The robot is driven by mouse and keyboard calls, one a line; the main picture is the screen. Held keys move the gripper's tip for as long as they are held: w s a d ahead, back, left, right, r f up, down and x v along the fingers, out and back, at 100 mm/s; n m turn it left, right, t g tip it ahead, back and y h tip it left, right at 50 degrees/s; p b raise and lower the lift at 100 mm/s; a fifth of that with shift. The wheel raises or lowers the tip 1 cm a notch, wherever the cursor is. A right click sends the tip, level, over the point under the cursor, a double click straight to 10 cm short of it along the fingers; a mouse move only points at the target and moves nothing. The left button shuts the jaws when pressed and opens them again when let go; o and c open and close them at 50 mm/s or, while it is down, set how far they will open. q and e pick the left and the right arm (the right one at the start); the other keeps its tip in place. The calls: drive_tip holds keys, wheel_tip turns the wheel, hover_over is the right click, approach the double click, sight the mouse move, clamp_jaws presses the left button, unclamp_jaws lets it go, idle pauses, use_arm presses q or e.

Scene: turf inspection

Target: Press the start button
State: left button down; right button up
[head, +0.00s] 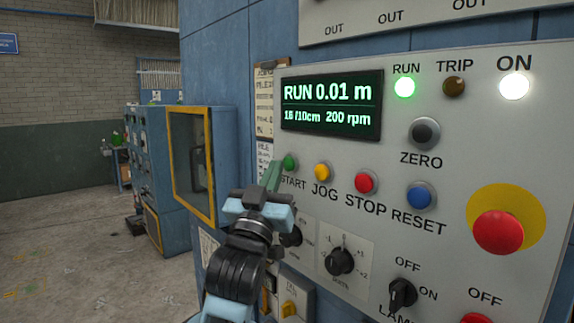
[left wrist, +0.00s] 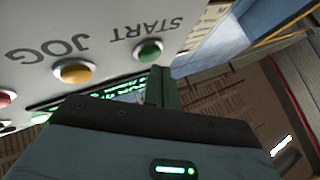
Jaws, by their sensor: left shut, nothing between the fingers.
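The green START button (head: 289,162) is at the left end of a row of buttons on a grey control panel (head: 450,150). My left gripper (head: 272,176) is shut and empty, its fingertips just left of and below the button in the head view. In the left wrist view the green button (left wrist: 150,51) shows just beyond the shut fingers (left wrist: 158,84). I cannot tell whether the tips touch it. The panel display (head: 331,104) reads RUN 0.01 m and 200 rpm. The RUN lamp (head: 404,87) glows green. My right gripper is not in view.
Right of START are the yellow JOG (head: 322,172), red STOP (head: 366,182) and blue RESET (head: 421,196) buttons. A large red mushroom button (head: 498,232) stands out at the right. Black knobs (head: 340,261) sit below. The floor (head: 85,250) at left is open.

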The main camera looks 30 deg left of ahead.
use_arm(q)
drive_tip(key=shift+s+a, duration=0.1)
drive_tip(key=shift+s, duration=0.15)
drive_tip(key=s, duration=0.1)
drive_tip(key=s+a, duration=0.1)
drive_tip(key=s, duration=0.1)
drive_tip(key=s+a, duration=0.1)
drive_tip(key=shift+s, duration=0.3)
idle(0.3)
idle(0.7)
